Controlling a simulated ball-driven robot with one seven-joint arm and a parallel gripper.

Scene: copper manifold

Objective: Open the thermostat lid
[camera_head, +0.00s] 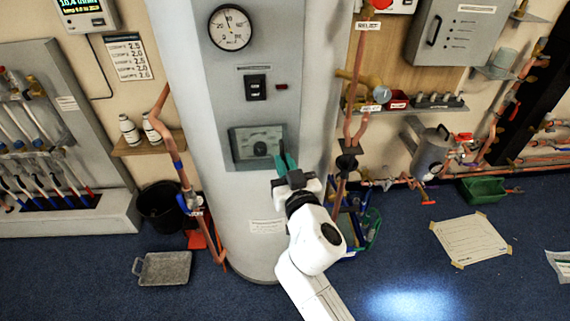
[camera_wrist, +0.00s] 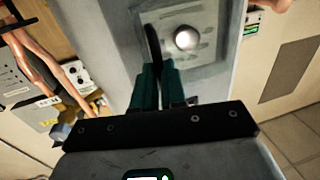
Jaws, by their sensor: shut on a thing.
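The thermostat (camera_head: 257,145) is a grey square panel with a dial on the front of the tall pale tank. In the wrist view its plate with a round silver knob (camera_wrist: 186,38) shows just beyond my fingers. My gripper (camera_head: 286,160) is at the panel's right side, with its teal fingers close together. In the wrist view my gripper (camera_wrist: 157,75) is shut on a thin dark upright piece (camera_wrist: 152,42), which looks like the thermostat lid's edge or handle. The fingers hide its lower part, and I cannot tell how far the lid stands from the panel.
A switch (camera_head: 255,88) and a round gauge (camera_head: 230,28) are above the thermostat. Copper pipes (camera_head: 361,95) run close on the right. A black bucket (camera_head: 160,207) and a grey tray (camera_head: 163,268) are at the lower left. The blue floor at front right is mostly clear.

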